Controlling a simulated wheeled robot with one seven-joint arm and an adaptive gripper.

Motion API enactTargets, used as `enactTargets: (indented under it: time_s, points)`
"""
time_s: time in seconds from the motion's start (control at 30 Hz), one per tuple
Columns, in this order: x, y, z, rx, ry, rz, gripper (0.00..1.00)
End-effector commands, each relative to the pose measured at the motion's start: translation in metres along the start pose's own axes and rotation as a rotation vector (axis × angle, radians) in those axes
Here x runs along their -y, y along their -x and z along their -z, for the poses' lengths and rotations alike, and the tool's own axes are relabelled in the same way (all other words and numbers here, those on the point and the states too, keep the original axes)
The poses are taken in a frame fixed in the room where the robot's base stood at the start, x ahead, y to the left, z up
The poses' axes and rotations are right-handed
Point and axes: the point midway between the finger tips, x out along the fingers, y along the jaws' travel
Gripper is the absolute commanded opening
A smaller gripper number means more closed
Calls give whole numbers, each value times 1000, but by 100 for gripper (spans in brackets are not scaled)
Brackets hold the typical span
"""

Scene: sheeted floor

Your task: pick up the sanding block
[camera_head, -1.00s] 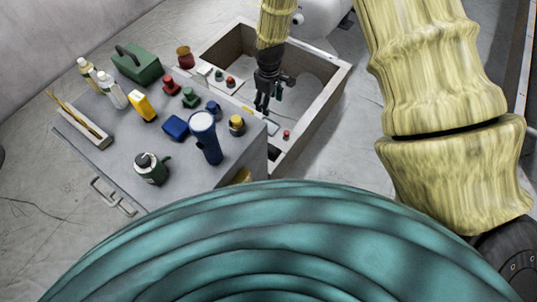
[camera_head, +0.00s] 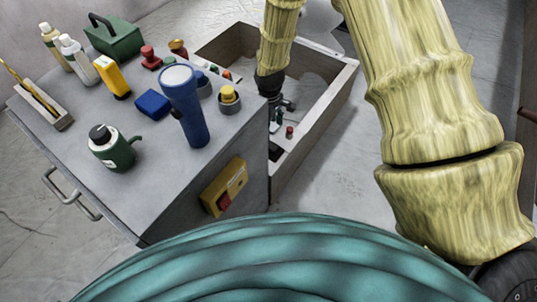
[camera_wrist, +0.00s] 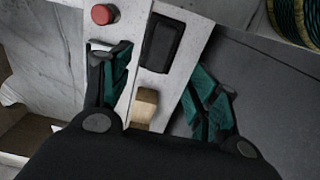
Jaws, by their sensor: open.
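A small tan block (camera_wrist: 146,106), which looks like the sanding block, lies on a pale strip between my fingers in the wrist view. Part of it is hidden by my gripper's body. My gripper (camera_wrist: 158,65) is open, with one teal-padded finger on each side of the strip; I see no contact with the block. In the head view my gripper (camera_head: 274,115) is low beside the grey bench, over the near part of the open box. I cannot make out the tan block there.
A red button (camera_wrist: 105,14) and black switch (camera_wrist: 163,43) are beyond the block. The grey bench (camera_head: 75,150) holds a blue torch (camera_head: 190,115), a blue block (camera_head: 152,103), a green canister (camera_head: 112,150) and bottles. The box's wall (camera_head: 318,125) stands right of my gripper.

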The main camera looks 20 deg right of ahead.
Motion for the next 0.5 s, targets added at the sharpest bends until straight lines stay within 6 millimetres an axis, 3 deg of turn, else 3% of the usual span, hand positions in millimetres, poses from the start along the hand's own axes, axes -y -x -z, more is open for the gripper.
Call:
enactTargets:
  time_s: [0.27, 0.5]
  points:
    - [0, -18, 0, 1, 0, 1, 61]
    - [0, -51, 0, 1, 0, 0, 61]
